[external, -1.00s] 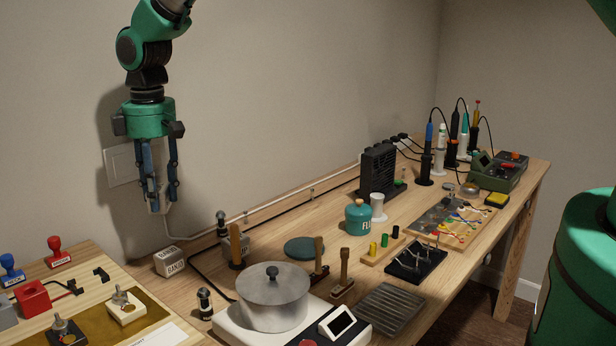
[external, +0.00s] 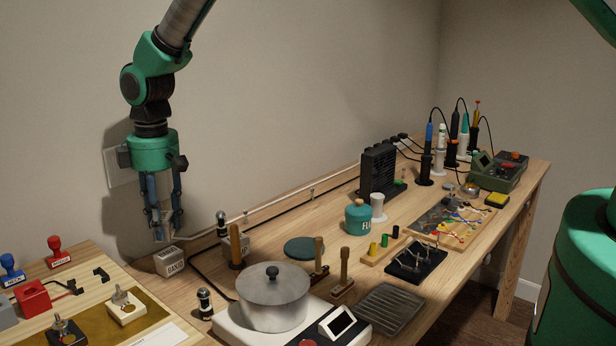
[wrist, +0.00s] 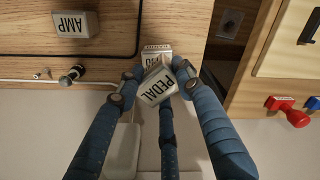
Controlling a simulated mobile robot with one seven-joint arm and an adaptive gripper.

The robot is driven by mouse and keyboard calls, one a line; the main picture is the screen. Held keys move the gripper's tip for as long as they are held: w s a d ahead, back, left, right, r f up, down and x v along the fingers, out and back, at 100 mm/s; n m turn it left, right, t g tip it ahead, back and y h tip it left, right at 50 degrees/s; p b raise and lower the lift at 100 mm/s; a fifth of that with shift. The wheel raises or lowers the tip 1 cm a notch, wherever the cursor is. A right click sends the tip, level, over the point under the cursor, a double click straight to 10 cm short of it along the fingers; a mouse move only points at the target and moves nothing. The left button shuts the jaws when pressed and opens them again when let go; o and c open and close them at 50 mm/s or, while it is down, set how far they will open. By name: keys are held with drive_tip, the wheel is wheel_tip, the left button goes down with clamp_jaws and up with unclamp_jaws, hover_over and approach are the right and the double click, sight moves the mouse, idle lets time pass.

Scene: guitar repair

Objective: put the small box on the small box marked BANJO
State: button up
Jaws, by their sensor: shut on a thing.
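My gripper (external: 164,232) is shut on a small white box marked PEDAL (wrist: 157,88), which looks turned at an angle between the fingertips in the wrist view. In the external view the held box is mostly hidden by the fingers. The small box marked BANJO (external: 170,262) sits at the back edge of the bench, close below my fingertips. In the wrist view the BANJO box (wrist: 157,48) shows partly behind the held box. I cannot tell whether the two boxes touch.
A box marked AMP (wrist: 76,24) and a dark cylinder (wrist: 73,75) stand nearby. Red (external: 59,251) and blue (external: 11,268) stamps are at left. A lidded pot (external: 273,300) stands in front to the right. The wall is close behind my gripper.

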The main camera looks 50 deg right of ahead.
sight(165, 236)
drive_tip(key=shift+f, duration=1.8)
drive_tip(key=shift+f, duration=0.2)
drive_tip(key=o, duration=1.2)
drive_tip(key=shift+c, duration=0.2)
drive_tip(key=shift+r, duration=0.1)
wheel_tip(165, 236, up, 12)
drive_tip(key=shift+s+d+r, duration=0.1)
